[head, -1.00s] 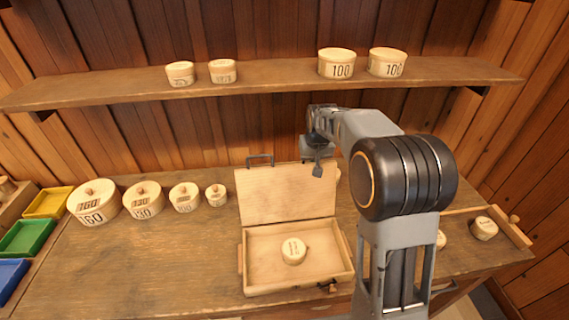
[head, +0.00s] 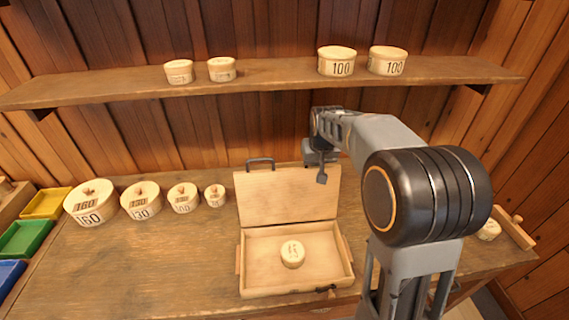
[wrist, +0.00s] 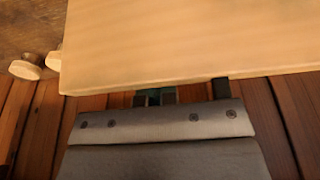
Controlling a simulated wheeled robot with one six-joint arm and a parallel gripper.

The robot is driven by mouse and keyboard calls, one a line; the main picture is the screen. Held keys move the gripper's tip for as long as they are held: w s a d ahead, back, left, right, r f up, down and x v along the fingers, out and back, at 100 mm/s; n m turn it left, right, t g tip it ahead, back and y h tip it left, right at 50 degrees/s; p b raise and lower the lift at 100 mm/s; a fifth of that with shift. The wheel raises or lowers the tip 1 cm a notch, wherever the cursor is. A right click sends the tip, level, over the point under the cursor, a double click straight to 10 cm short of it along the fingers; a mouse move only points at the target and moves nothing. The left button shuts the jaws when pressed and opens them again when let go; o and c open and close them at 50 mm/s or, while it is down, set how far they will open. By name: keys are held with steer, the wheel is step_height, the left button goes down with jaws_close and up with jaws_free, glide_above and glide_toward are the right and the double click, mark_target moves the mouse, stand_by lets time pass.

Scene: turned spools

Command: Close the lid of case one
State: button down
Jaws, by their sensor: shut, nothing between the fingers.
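The wooden case (head: 243,285) stands on the bench with its lid (head: 287,196) raised and leaning back, a dark handle (head: 260,162) on its top edge. One round spool (head: 292,254) lies inside. My gripper (head: 321,178) is shut and empty, at the upper right of the lid, near its top edge. In the wrist view the lid (wrist: 190,40) fills the upper part, with the gripper fingertips (wrist: 155,97) partly hidden at its edge. I cannot tell whether they touch it.
Several numbered round boxes (head: 140,201) stand on the bench left of the case. Yellow, green (head: 24,238) and blue trays lie at far left. A shelf (head: 260,80) with more boxes runs above. A spool and wooden rail (head: 512,229) are at right.

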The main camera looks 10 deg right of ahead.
mark_target(319, 189)
steer(key=shift+g, duration=0.3)
steer(key=shift+s+f+b, duration=0.25)
steer(key=shift+s+f, duration=0.15)
steer(key=shift+s, duration=0.45)
steer(key=shift+s+f+b, duration=0.2)
steer(key=shift+s+f, duration=0.25)
steer(key=shift+s, duration=0.45)
steer(key=shift+s+f+b, duration=0.25)
steer(key=shift+s+f, duration=0.15)
steer(key=shift+s, duration=0.45)
steer(key=shift+s+r, duration=0.15)
steer(key=shift+s, duration=0.5)
steer(key=shift+s+r, duration=0.15)
steer(key=shift+s, duration=0.5)
steer(key=w, duration=0.1)
steer(key=w+f, duration=0.1)
steer(key=w, duration=0.1)
steer(key=shift+w+d, duration=0.1)
steer(key=shift+s+r, duration=0.3)
steer(key=shift+s, duration=0.25)
steer(key=shift+s+r, duration=0.3)
steer(key=shift+s, duration=0.2)
steer(key=shift+w+f, duration=0.15)
steer(key=shift+w, duration=0.25)
steer(key=shift+s, duration=0.2)
steer(key=shift+w, duration=0.1)
step_height(319, 189, up, 8)
steer(key=p, duration=0.6)
